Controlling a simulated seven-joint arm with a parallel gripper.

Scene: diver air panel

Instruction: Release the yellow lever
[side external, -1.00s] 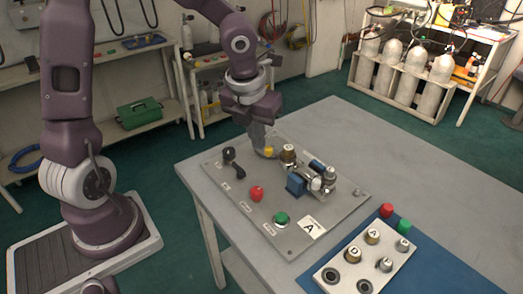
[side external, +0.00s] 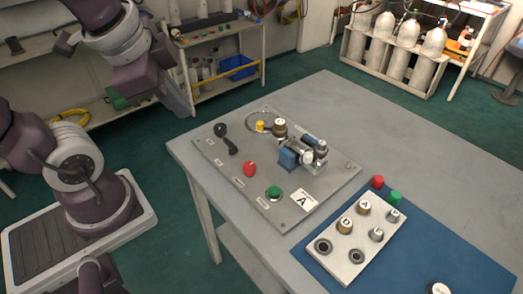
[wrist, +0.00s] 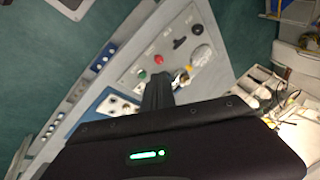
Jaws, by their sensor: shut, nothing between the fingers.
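The yellow lever (side external: 260,126) shows as a small yellow piece near the back edge of the grey panel (side external: 225,170), beside a round disc (side external: 252,118) and a brass knob (side external: 280,129). In the wrist view a small yellow spot (wrist: 188,68) shows on the panel just beyond my fingers. My gripper (side external: 184,106) is up and to the left of the panel in the side view, clear of the lever. In the wrist view its dark fingers (wrist: 157,80) are together and hold nothing.
The panel also carries a black handle (side external: 226,140), a red knob (side external: 249,169), a green button (side external: 273,193) and a blue block (side external: 289,160) with metal fittings. A white plate of knobs (side external: 350,250) lies on a blue mat (side external: 430,255). The table's right side (side external: 400,150) is clear.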

